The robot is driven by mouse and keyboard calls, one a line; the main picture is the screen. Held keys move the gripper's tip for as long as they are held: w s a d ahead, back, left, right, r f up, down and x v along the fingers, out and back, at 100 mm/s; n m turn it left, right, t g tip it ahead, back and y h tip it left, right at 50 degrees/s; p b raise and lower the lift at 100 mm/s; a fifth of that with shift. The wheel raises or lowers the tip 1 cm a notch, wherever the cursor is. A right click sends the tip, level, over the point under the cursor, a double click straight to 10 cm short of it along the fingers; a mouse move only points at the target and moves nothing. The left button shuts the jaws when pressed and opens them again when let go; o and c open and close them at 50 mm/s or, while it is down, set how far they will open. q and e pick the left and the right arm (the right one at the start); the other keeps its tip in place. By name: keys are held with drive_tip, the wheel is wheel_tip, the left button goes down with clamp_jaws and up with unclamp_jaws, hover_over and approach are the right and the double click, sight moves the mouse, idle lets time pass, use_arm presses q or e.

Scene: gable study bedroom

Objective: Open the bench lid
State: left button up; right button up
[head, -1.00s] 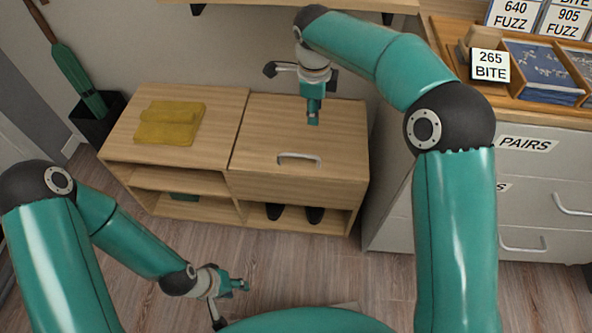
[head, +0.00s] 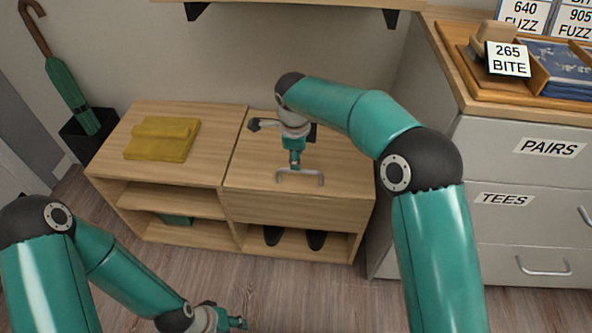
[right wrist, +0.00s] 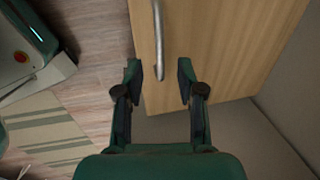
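The bench lid (head: 345,153) is the light wood right half of the low bench's top. It lies flat and closed. A grey bar handle (head: 318,174) sits near its front edge. My right gripper (head: 295,166) is over the lid, at the handle. In the right wrist view the lid (right wrist: 225,40) fills the upper middle. My right gripper (right wrist: 160,76) is open there, with one end of the handle (right wrist: 158,35) between its fingers and a gap on both sides. My left gripper (head: 240,322) is low over the floor, in front of the bench; its opening is too small to judge.
A folded yellow cloth (head: 162,138) lies on the bench's left top. Dark shoes (head: 272,236) stand in the compartment under the lid. A drawer cabinet (head: 500,170) stands close on the right. A shelf (head: 290,4) hangs above. A green umbrella (head: 75,100) stands at left.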

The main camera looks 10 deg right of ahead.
drive_tip(key=f, duration=0.2)
drive_tip(key=w+f+b, duration=0.1)
drive_tip(key=f, duration=0.2)
drive_tip(key=shift+d+f, duration=0.15)
drive_tip(key=shift+f, duration=0.15)
clamp_jaws()
drive_tip(key=shift+w+r, duration=0.1)
